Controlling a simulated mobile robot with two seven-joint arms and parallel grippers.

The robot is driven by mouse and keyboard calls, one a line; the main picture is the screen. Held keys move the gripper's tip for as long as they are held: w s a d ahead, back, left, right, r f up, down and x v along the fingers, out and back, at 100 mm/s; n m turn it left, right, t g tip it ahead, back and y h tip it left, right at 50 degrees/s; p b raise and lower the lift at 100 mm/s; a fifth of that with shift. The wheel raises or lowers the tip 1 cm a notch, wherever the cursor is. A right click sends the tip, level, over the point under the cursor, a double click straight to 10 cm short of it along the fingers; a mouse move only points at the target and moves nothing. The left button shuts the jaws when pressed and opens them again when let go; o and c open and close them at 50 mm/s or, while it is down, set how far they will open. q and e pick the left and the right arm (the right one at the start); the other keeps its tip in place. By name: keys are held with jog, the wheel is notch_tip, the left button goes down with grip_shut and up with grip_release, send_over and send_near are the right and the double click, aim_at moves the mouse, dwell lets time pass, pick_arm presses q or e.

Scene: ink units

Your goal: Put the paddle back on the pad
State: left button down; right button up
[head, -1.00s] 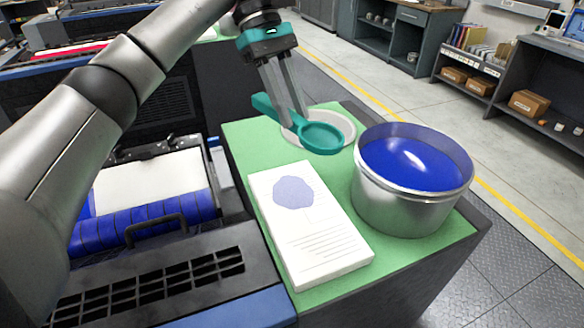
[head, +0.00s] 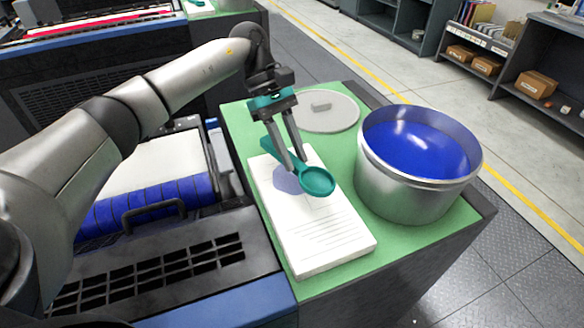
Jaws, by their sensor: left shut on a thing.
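The teal paddle (head: 317,181) has a round head and a short handle. My left gripper (head: 296,166) is shut on its handle. The paddle shows over the upper part of the white pad (head: 325,240), in front of the blue-grey blot (head: 287,182) printed there. I cannot tell whether it touches the pad or hangs just above it. The pad lies on the green bench top (head: 240,134) and has printed lines on its lower part. My right gripper is not in view.
A metal pot (head: 405,192) of blue ink (head: 415,150) stands open just right of the pad. A round grey lid (head: 335,118) lies flat behind the pad. A printing machine with blue rollers (head: 140,208) stands close on the left.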

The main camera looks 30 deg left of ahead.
pick_arm(q)
jog(key=shift+f, duration=2.3)
jog(key=c, duration=0.7)
grip_release()
jog(key=b+v, duration=0.1)
jog(key=v, duration=1.1)
jog(key=shift+r, duration=0.1)
